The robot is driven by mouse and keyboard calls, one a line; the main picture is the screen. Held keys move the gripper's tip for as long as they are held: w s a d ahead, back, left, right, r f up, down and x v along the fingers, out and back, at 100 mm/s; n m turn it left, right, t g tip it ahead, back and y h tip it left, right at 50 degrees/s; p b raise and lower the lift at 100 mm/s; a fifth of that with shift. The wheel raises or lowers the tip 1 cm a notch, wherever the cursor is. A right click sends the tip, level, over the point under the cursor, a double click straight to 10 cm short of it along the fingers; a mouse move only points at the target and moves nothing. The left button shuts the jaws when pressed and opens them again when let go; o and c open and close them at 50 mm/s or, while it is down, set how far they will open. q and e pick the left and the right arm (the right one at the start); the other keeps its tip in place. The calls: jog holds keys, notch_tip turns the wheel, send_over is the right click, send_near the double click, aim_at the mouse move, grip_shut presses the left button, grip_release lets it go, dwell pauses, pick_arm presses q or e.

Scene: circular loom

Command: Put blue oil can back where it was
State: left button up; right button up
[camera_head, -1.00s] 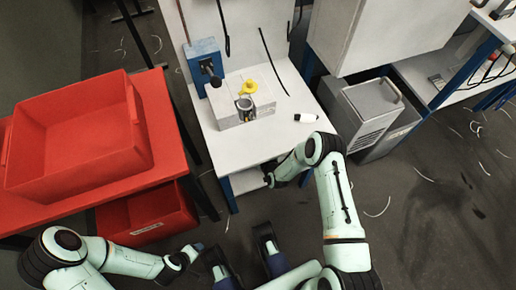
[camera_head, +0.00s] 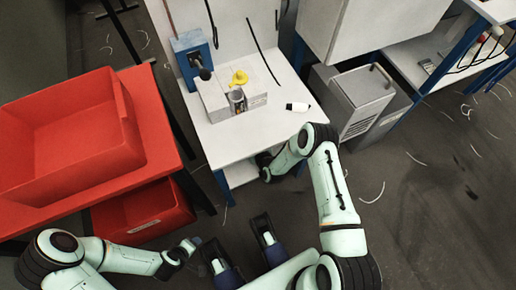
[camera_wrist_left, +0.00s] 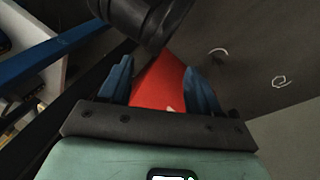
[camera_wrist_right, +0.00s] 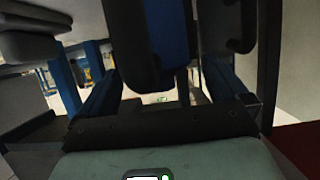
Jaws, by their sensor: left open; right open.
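I cannot make out a blue oil can for certain in any view. A grey metal can (camera_head: 237,100) stands against the front of a pale block on the white worktable (camera_head: 235,142). A yellow funnel-like piece (camera_head: 240,77) is on top of that block. A blue fixture with a black knob (camera_head: 188,48) stands at the table's back left. My left gripper (camera_wrist_left: 158,74) is open and empty, with red behind its fingers. My right gripper (camera_wrist_right: 150,85) is open, low in front of the table; a dark and blue part fills the upper middle of its view.
A red bin (camera_head: 70,130) sits on a red stand at the left, with another red bin (camera_head: 145,215) below. A white and black bottle-like item (camera_head: 297,106) lies on the table's right side. A grey unit (camera_head: 355,100) stands right of the table. The floor at right is open, with pale scraps.

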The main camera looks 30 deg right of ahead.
pick_arm(q)
jog(key=s+d+r+g+p, duration=0.1)
jog(key=s+d+r+p, duration=0.1)
jog(key=s, duration=0.3)
jog(key=shift+d+r+g+h+p, duration=0.2)
jog(key=shift+r+g+h+p, duration=0.15)
jog(key=shift+r, duration=0.45)
pick_arm(e)
jog(key=s+a+r+m+g+y, duration=0.1)
jog(key=s+a+g, duration=0.2)
jog(key=s, duration=0.8)
jog(key=s+a+r+m+g+y, duration=0.1)
jog(key=s+a+g, duration=0.2)
jog(key=s, duration=0.8)
jog(key=s+a+r+m+g+y, duration=0.1)
jog(key=s+a+g+y, duration=0.1)
jog(key=s+g, duration=0.4)
jog(key=s+a, duration=0.1)
jog(key=s, duration=0.4)
jog(key=shift+r+m+g, duration=0.25)
jog(key=shift+m+g, duration=0.05)
jog(key=shift+m, duration=0.1)
pick_arm(q)
jog(key=shift+r, duration=0.15)
pick_arm(e)
jog(key=shift+r, duration=0.1)
